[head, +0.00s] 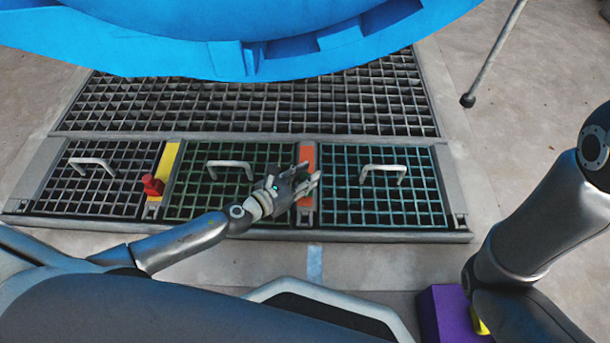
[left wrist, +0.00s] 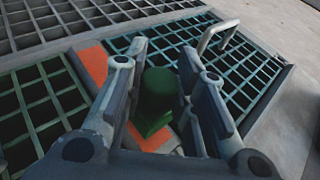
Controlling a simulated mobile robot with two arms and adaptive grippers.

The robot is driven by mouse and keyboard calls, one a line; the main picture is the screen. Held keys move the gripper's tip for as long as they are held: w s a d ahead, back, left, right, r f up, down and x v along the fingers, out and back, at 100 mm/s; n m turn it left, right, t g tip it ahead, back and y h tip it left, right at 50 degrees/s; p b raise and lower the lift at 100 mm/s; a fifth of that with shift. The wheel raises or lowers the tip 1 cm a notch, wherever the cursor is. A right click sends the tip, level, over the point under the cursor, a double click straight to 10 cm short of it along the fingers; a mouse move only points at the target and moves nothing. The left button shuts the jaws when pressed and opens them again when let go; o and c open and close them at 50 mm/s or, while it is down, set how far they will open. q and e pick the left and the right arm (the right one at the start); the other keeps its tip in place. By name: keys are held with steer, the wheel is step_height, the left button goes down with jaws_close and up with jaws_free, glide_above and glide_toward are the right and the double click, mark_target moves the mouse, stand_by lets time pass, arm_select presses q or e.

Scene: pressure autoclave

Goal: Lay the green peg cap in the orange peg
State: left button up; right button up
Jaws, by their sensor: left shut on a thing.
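My left gripper (head: 307,181) is over the near part of the orange strip (head: 307,156), which lies between the middle and right floor grates. In the left wrist view the gripper (left wrist: 156,66) is shut on the green peg cap (left wrist: 157,92), a round dark green top over a squarer foot. The orange strip (left wrist: 95,64) runs under the cap and shows on both sides of it. I cannot tell whether the cap touches the strip. The cap is hidden by the fingers in the head view. My right gripper is out of view.
A red peg cap (head: 152,185) stands on the yellow strip (head: 167,160) at left. Grates with raised handles (head: 383,170) lie either side of the orange strip. A large blue ring (head: 240,45) overhangs the far side. A purple box (head: 445,312) sits near my right arm.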

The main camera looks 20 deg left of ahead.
arm_select(q)
steer(key=shift+f+b, duration=1.4)
steer(key=shift+f, duration=0.15)
steer(key=o, duration=1.1)
steer(key=shift+r, duration=0.1)
steer(key=shift+v, duration=6.05)
